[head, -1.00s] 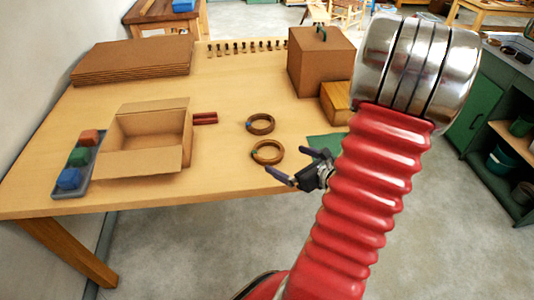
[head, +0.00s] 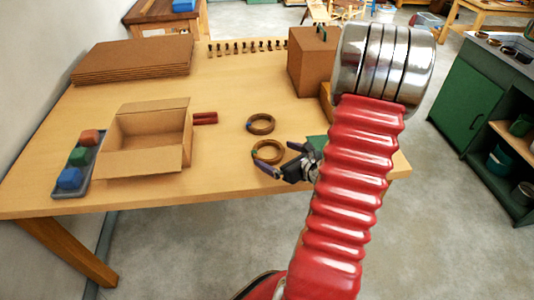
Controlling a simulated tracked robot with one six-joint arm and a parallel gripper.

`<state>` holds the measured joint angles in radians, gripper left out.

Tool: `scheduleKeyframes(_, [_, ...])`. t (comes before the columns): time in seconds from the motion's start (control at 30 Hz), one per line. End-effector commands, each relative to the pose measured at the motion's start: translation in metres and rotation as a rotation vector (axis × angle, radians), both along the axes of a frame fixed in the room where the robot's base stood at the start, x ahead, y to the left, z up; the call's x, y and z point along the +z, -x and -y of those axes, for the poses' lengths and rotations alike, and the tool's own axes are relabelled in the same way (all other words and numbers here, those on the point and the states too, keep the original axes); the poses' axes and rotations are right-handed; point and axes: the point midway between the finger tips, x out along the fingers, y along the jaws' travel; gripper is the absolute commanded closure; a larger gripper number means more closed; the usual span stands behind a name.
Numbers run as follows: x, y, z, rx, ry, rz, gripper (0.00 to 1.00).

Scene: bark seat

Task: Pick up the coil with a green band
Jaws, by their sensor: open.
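The coil with a green band (head: 268,146) is a brown ring lying flat on the wooden table; its green patch shows at its left side. A second brown coil (head: 261,118), with a blue band, lies just behind it. My gripper (head: 280,159) is open at the coil's front right. One dark finger reaches across the front of the green-banded coil and the other is at its right. Nothing is between the fingers that I can make out as held; whether they touch the coil I cannot tell.
An open cardboard box (head: 150,165) stands to the left, with red rods (head: 205,118) beside it. A grey tray (head: 93,177) holds coloured blocks. A brown box (head: 306,65) stands at the back right.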

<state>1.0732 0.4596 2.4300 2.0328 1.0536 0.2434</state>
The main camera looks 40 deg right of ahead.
Motion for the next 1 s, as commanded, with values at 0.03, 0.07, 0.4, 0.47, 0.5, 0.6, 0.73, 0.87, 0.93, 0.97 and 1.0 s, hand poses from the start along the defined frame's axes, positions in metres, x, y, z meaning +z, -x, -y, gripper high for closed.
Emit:
scheduleKeyframes(0.03, [-0.003,-0.005,0.0,0.003,-0.001,-0.001,0.0])
scheduleKeyframes(0.07, [-0.004,-0.008,0.0,0.004,-0.002,-0.001,0.0])
scheduleKeyframes(0.4, [-0.019,-0.042,0.004,0.001,-0.001,-0.001,0.0])
scheduleKeyframes(0.47, [-0.019,-0.042,0.005,0.001,-0.001,-0.001,0.0])
scheduleKeyframes(0.5, [-0.019,-0.042,0.005,0.001,-0.001,-0.001,0.0])
scheduleKeyframes(0.6, [-0.019,-0.042,0.005,0.0,-0.001,-0.001,0.0])
scheduleKeyframes(0.73, [-0.019,-0.042,0.005,0.001,0.0,-0.001,0.0])
scheduleKeyframes(0.87, [-0.019,-0.042,0.005,0.001,0.0,-0.001,0.0])
scheduleKeyframes(0.93, [-0.019,-0.042,0.005,0.001,0.0,-0.001,0.0])
scheduleKeyframes(0.97, [-0.019,-0.042,0.005,0.001,0.0,-0.001,0.01])
scheduleKeyframes(1.0, [-0.019,-0.042,0.005,0.001,0.0,-0.001,0.04])
